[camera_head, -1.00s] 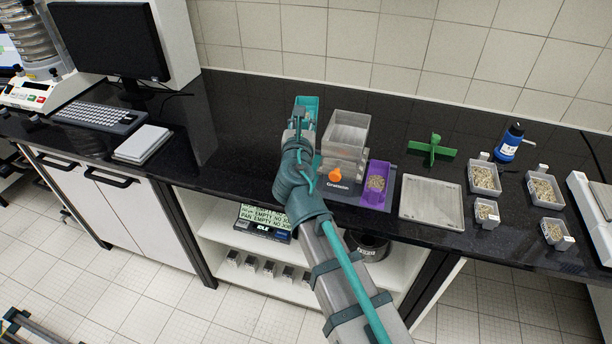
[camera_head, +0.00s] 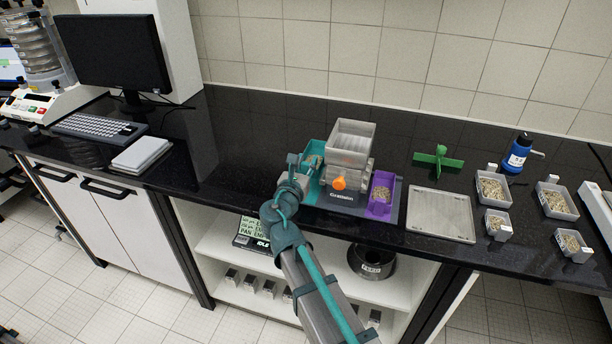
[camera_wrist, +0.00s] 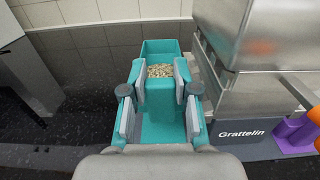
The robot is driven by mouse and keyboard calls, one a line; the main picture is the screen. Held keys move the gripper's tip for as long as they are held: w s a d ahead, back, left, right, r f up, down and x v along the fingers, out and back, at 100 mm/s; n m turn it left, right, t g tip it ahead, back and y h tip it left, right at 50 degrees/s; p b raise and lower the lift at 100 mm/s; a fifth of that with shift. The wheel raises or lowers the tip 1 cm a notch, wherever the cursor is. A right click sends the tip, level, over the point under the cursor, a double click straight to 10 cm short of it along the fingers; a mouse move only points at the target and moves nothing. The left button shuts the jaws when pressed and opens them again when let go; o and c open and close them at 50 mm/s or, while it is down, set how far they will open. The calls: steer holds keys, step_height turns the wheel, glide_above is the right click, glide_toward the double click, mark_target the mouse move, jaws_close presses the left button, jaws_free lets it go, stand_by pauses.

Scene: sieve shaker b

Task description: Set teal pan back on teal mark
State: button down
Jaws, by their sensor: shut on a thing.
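The teal pan (camera_head: 315,148) is beside the left side of the grey Grattelin machine (camera_head: 349,150). In the wrist view the teal pan (camera_wrist: 160,110) points away from me and holds pale grain (camera_wrist: 160,71). My gripper (camera_head: 305,168) is shut on the pan's near part, with one finger on each side; the wrist view shows my gripper (camera_wrist: 160,84) too. The pan looks roughly level and close to the machine's base. I cannot tell whether it touches the base. The teal mark cannot be made out apart from the pan.
An orange knob (camera_head: 338,183) sticks out in front. Further right are a grey tray (camera_head: 441,215), a green cross-shaped piece (camera_head: 438,159) and several grain tubs.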

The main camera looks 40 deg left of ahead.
steer(key=shift+f, duration=2.1)
steer(key=shift+f, duration=0.4)
steer(key=shift+f+b, duration=0.2)
steer(key=shift+b, duration=0.15)
steer(key=c, duration=1.2)
jaws_free()
steer(key=shift+r, duration=0.15)
